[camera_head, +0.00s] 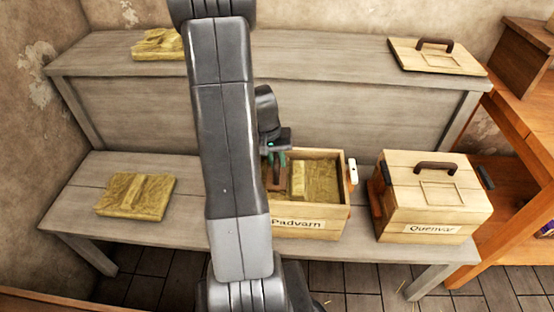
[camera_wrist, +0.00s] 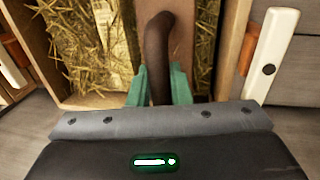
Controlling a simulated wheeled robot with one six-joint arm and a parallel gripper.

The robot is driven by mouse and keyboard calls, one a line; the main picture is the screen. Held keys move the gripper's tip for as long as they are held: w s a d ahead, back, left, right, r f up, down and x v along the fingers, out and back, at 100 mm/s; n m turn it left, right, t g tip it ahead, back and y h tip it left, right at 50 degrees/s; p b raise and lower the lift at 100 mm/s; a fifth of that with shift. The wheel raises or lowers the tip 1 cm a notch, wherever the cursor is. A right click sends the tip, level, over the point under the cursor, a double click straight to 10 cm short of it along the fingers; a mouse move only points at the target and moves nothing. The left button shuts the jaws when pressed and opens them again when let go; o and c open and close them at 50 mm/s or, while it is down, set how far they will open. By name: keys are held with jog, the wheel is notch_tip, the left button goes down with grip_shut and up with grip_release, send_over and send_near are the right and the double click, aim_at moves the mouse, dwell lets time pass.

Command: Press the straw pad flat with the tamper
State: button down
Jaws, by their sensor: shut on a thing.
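The straw pad (camera_head: 322,180) lies inside an open wooden crate (camera_head: 347,200) labelled "Padvarn"; a pale strip crosses it. My gripper (camera_head: 275,158) is over the left part of the crate, partly beside my arm, which hides the crate's left end. In the wrist view its teal fingers are shut on the dark curved handle of the tamper (camera_wrist: 157,45). The tamper's wooden plate is below the handle, inside the crate, with straw (camera_wrist: 76,50) showing on both sides. I cannot tell whether the plate touches the straw.
A closed box (camera_head: 432,195) labelled "Quenvar" stands right of the crate. Another straw pad (camera_head: 137,196) lies on the bench at left. A further pad (camera_head: 158,45) and a handled lid (camera_head: 438,57) lie on the upper shelf. White latches (camera_wrist: 270,55) stick up at the crate's sides.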

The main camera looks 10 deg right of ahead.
jog(key=shift+s+f+b, duration=0.15)
jog(key=shift+f+b, duration=0.4)
jog(key=shift+b, duration=0.05)
dwell(1.8)
notch_tip(320, 180, up, 10)
jog(key=p, duration=0.7)
jog(key=shift+r, duration=0.15)
